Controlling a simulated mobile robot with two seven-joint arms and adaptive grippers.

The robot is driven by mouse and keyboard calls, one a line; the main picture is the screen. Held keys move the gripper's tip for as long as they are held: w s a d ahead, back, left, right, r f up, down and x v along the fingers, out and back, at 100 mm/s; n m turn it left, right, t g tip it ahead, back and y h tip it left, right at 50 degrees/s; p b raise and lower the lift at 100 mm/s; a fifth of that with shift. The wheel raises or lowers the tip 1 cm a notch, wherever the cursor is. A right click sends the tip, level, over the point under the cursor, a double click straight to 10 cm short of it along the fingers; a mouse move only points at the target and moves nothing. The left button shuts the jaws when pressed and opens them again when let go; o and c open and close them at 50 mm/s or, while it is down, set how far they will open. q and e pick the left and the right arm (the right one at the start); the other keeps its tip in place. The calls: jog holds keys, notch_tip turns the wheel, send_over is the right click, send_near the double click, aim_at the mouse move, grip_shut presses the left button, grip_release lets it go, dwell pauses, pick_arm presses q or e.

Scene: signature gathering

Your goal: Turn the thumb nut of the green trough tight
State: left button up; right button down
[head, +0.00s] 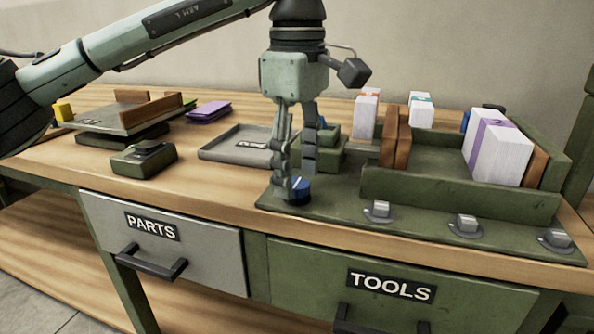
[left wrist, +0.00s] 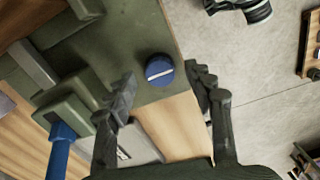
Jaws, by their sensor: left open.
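The thumb nut is a round blue knob (head: 299,189) with a white line across its top, at the left front corner of the green trough (head: 450,193). It also shows in the left wrist view (left wrist: 159,70), with its white line slightly tilted. My left gripper (head: 292,185) points down at the knob in the head view, its fingers open. In the left wrist view the fingertips (left wrist: 166,85) stand apart on either side of the knob, and I cannot tell whether they touch it. My right gripper does not show.
White paper blocks (head: 497,148) and brown boards (head: 394,137) stand in the trough. Grey clamps (head: 466,225) line its front edge. A grey tray (head: 235,145) lies left of the gripper, with a green stapler-like device (head: 144,158) further left. Drawers marked PARTS (head: 165,245) and TOOLS (head: 390,290) are below.

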aim_at(297, 183)
pick_arm(q)
notch_tip(297, 183, up, 11)
dwell(0.3)
